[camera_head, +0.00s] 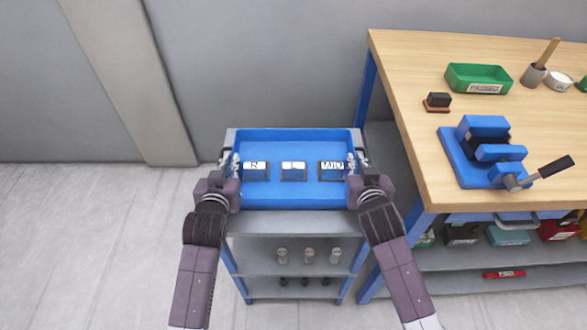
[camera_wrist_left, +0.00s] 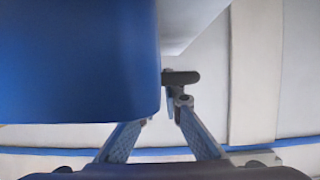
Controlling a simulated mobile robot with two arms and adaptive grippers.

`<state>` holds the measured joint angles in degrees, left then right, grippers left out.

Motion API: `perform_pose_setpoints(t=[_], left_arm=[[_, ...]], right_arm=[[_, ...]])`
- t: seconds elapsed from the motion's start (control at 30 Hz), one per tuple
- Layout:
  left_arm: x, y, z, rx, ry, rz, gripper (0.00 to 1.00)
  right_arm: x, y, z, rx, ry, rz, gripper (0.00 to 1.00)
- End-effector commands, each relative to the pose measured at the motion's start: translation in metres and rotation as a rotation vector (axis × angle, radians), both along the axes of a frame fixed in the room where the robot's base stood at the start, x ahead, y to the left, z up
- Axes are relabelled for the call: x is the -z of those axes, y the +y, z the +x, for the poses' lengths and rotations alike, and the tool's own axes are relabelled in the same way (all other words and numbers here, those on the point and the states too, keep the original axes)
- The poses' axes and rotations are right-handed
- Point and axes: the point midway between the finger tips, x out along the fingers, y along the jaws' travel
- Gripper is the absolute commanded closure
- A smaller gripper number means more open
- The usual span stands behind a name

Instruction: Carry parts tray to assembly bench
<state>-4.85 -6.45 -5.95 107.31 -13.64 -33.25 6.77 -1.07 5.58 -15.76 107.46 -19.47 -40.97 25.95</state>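The blue parts tray (camera_head: 292,202) is at the top of a grey shelf cart (camera_head: 265,222); I cannot tell whether it rests there or is slightly raised. It holds three labelled parts: R (camera_head: 256,171), L (camera_head: 293,171) and MID (camera_head: 331,171). My left gripper (camera_head: 231,165) is at the tray's left side and my right gripper (camera_head: 356,164) at its right side. In the left wrist view the left fingers (camera_wrist_left: 166,112) reach a dark handle (camera_wrist_left: 181,77) beside the tray wall (camera_wrist_left: 75,65). Their closure on it is unclear. The right fingertips are too small to judge.
The wooden-topped assembly bench (camera_head: 420,60) stands close on the right. It carries a green bin (camera_head: 478,79), a blue vise (camera_head: 480,155), a small dark block (camera_head: 438,101) and a brush holder (camera_head: 533,76). Open floor (camera_head: 90,240) lies on the left, a wall behind.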

Motion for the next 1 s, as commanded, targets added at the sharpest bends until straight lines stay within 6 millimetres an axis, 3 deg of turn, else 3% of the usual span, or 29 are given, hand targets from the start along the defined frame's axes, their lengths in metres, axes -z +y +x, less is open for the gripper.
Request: perform_pose_setpoints(t=[0.43,0.5,1.0], left_arm=[[0.0028,0.0003,0.0079,0.0,0.0,0.0,0.93],[0.0029,0.0003,0.0079,0.0,0.0,0.0,1.0],[0.003,0.0003,0.0076,0.0,0.001,0.0,1.0]], right_arm=[[0.0023,0.0,0.005,0.0,0.001,0.0,0.93],[0.0023,-0.0001,0.0049,0.0,0.001,0.0,1.0],[0.0025,-0.0002,0.0047,0.0,0.001,0.0,1.0]])
